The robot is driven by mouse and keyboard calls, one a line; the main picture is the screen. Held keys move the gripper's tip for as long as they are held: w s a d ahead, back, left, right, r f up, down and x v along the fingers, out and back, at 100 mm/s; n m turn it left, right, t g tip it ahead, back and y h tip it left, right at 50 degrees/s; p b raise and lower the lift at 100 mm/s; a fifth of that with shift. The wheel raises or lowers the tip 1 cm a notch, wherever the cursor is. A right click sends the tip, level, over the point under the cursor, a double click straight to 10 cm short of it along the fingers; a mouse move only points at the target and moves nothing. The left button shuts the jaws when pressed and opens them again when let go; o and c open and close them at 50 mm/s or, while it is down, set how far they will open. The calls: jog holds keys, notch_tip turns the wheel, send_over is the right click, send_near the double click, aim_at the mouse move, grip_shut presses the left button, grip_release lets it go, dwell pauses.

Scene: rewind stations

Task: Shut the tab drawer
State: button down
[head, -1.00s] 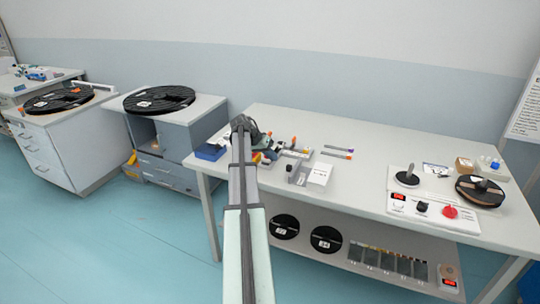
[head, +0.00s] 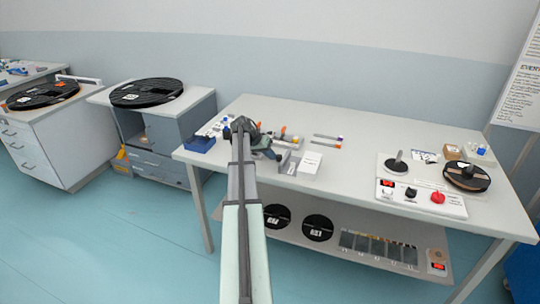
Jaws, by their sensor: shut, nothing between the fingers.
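My arm reaches up from the bottom of the head view to the left part of the table. My gripper (head: 268,150) is at its end, small and partly hidden by the arm, just above the tabletop; it is shut and empty. I cannot tell for sure which drawer is the tab drawer. The grey cabinet (head: 183,130) behind the table's left end has drawer fronts (head: 158,166) below an open compartment. The white cabinet (head: 60,143) farther left has several drawers (head: 22,146) that look shut. My gripper is apart from both cabinets.
On the table (head: 350,178) are a blue bin (head: 200,144), small parts near my gripper, a white card (head: 309,162) and a control box (head: 425,199). Reels lie on the cabinets (head: 147,92) and the lower shelf (head: 318,228). The floor at left is clear.

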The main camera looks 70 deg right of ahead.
aim_at(286, 165)
jog(key=s, duration=0.7)
jog(key=shift+s, duration=0.15)
jog(key=shift+a+r, duration=0.1)
jog(key=v, duration=1)
jog(key=shift+w, duration=0.3)
